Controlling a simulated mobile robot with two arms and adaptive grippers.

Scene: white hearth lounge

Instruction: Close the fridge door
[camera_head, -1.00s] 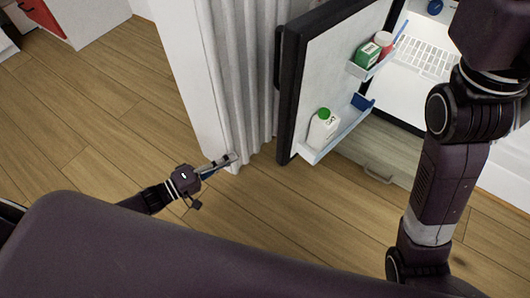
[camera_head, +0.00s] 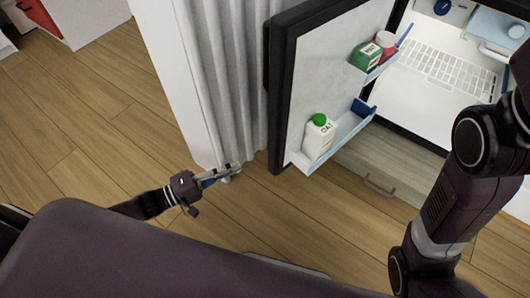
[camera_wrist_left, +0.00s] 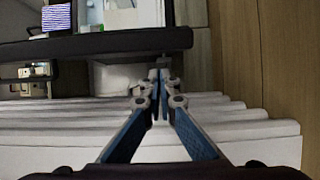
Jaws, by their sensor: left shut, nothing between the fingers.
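The fridge door (camera_head: 325,70) stands wide open in the head view, its white inner face with shelves toward me and its dark edge on the left. The fridge interior (camera_head: 435,65) shows to the right of it, lit, with a wire shelf. My left gripper (camera_head: 235,168) is shut and empty, low beside the foot of the white curtain, left of the door's lower corner and apart from it. In the left wrist view my fingertips (camera_wrist_left: 160,72) point toward the door's dark edge (camera_wrist_left: 100,44). My right arm crosses the right side, but its gripper is out of view.
A white pleated curtain (camera_head: 240,75) hangs just left of the door. The door shelves hold an oat carton (camera_head: 319,137), a green carton (camera_head: 366,55) and a red-topped container (camera_head: 386,42). A wooden drawer (camera_head: 385,165) is below the fridge. The wood floor (camera_head: 90,130) at left is clear.

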